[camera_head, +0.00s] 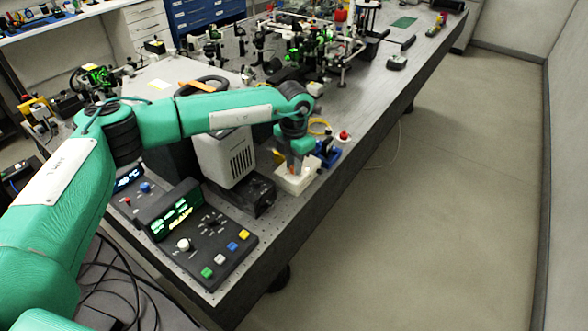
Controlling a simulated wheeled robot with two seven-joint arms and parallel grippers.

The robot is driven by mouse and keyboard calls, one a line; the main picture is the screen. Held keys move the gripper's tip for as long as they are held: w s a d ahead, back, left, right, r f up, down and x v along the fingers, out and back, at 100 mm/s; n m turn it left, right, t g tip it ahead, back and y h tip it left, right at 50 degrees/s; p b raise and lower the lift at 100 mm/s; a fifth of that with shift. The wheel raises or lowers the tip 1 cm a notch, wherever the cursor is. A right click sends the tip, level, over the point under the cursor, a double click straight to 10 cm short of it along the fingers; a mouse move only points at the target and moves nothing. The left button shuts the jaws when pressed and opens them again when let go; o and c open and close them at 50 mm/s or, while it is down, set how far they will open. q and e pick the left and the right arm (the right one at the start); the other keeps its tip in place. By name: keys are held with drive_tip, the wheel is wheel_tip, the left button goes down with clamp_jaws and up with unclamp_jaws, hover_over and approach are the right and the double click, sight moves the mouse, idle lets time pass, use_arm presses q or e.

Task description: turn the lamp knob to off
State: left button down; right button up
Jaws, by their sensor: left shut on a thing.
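My left arm reaches in from the left, and its gripper (296,166) points down at a small cream box (290,186) near the front edge of the bench. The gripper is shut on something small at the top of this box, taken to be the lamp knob. The knob itself is hidden by the fingers, so its setting cannot be read. My right gripper is not in view.
A control panel (226,255) with a lit display, a white knob (183,244) and coloured buttons sits at the near bench end. A grey vented housing (228,157) stands left of the gripper. A red-topped part (344,136) is close on the right. Optics crowd the bench behind.

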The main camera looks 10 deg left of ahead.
use_arm(q)
drive_tip(key=n+b, duration=0.2)
drive_tip(key=n, duration=0.2)
drive_tip(key=shift+f, duration=0.1)
drive_tip(key=shift+n+b, duration=0.3)
drive_tip(key=shift+b, duration=0.05)
drive_tip(key=shift+n+b, duration=0.35)
drive_tip(key=shift+n, duration=0.35)
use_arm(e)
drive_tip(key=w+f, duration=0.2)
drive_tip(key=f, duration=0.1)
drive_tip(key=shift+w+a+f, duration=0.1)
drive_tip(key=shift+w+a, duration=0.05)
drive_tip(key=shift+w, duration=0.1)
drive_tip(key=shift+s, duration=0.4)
use_arm(q)
drive_tip(key=c, duration=1.3)
unclamp_jaws()
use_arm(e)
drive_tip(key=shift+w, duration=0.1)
